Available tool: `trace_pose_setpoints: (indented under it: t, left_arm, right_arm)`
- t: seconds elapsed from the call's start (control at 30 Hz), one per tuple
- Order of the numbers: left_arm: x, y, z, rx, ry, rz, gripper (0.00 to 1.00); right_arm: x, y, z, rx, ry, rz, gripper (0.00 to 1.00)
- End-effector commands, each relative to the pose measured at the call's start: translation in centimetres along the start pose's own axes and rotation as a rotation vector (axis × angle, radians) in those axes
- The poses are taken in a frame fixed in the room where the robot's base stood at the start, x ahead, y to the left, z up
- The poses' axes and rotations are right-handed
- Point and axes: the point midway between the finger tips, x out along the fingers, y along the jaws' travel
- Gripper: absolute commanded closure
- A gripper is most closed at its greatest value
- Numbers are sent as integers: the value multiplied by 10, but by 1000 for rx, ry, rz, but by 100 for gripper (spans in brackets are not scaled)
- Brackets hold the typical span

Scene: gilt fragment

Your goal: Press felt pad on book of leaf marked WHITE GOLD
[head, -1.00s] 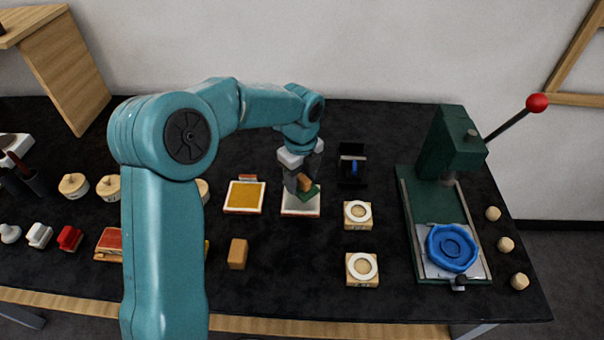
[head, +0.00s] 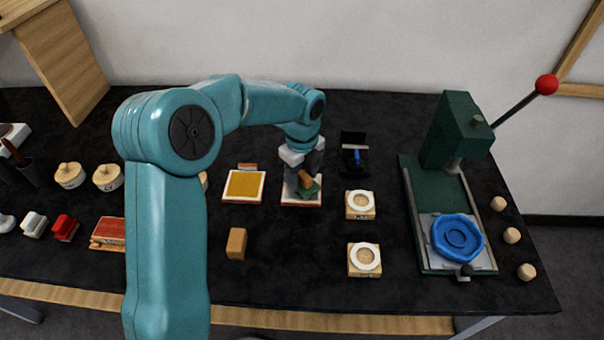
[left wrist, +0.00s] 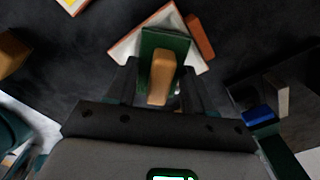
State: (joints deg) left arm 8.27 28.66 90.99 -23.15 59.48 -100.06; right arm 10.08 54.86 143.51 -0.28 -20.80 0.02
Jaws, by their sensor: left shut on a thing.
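My left gripper (head: 304,178) is shut on the wooden handle of a green felt pad (head: 309,191). The pad also shows in the left wrist view (left wrist: 172,43), with its tan handle between the fingers. Under the pad is a book of leaf (head: 288,201) with a pale, silvery-white face and a reddish edge. It also shows in the left wrist view (left wrist: 128,46). The pad covers much of it, and I cannot tell whether they touch. Another book of leaf (head: 243,186), with a gold face, lies to the left. No marking on either book is readable. My right gripper is out of view.
A green press (head: 438,200) with a blue ring-shaped piece (head: 457,237) stands at the right. Two wooden blocks with white rings (head: 360,204) lie between. A wooden block (head: 236,243) lies in front of the books. A black holder (head: 353,150) stands behind right.

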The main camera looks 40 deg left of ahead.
Motion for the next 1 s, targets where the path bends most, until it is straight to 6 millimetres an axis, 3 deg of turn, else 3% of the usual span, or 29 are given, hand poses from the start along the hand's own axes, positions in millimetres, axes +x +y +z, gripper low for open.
trace_pose_setpoints:
  t: [1.0]
  left_arm:
    - [10,0,0,0,0,0,72]
  right_arm:
    - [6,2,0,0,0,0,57]
